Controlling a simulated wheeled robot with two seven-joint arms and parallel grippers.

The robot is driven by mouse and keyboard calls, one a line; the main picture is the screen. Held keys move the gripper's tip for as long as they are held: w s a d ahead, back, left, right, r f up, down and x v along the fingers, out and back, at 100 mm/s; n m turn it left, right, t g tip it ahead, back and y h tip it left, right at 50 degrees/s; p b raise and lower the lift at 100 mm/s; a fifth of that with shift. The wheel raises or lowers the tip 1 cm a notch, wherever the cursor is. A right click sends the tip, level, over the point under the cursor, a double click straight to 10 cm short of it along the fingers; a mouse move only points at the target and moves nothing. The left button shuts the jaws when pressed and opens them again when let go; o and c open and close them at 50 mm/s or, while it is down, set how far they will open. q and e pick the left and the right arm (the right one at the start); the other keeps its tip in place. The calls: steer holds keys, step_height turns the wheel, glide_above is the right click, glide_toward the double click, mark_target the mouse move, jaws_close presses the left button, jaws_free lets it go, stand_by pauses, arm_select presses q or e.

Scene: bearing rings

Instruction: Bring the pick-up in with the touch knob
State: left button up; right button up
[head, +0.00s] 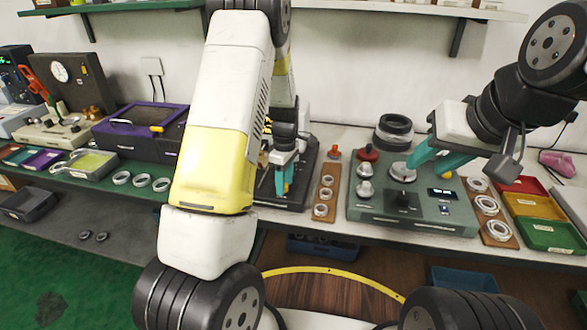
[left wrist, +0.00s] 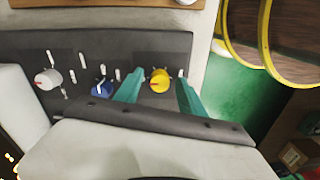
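A dark panel with knobs shows in the left wrist view: a yellow knob (left wrist: 160,80), a blue knob (left wrist: 102,89) and a white knob with a red mark (left wrist: 48,79). Which one is the touch knob I cannot read. My left gripper (left wrist: 158,92) is open, its teal fingers on either side of the yellow knob with gaps. In the head view my left gripper (head: 284,176) is over a dark machine (head: 298,187), partly hidden by my arm. My right gripper (head: 431,162) has its teal fingers apart above a green instrument (head: 376,203), near a silver disc (head: 402,173). I cannot identify the pick-up.
Wooden strips with rings stand either side of the green instrument, the left strip (head: 328,171) near the machine. Red, yellow and green bins (head: 553,237) are at the right. A purple case (head: 140,128) and loose rings (head: 141,180) lie left. A shelf runs above.

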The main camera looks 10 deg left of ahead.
arm_select(q)
jaws_close()
steer(key=shift+m, duration=0.4)
steer(key=m, duration=0.6)
steer(key=shift+m, duration=0.3)
steer(key=m, duration=0.6)
steer(key=shift+s+a, duration=0.1)
steer(key=shift+m, duration=0.3)
steer(key=shift+o, duration=0.7)
jaws_free()
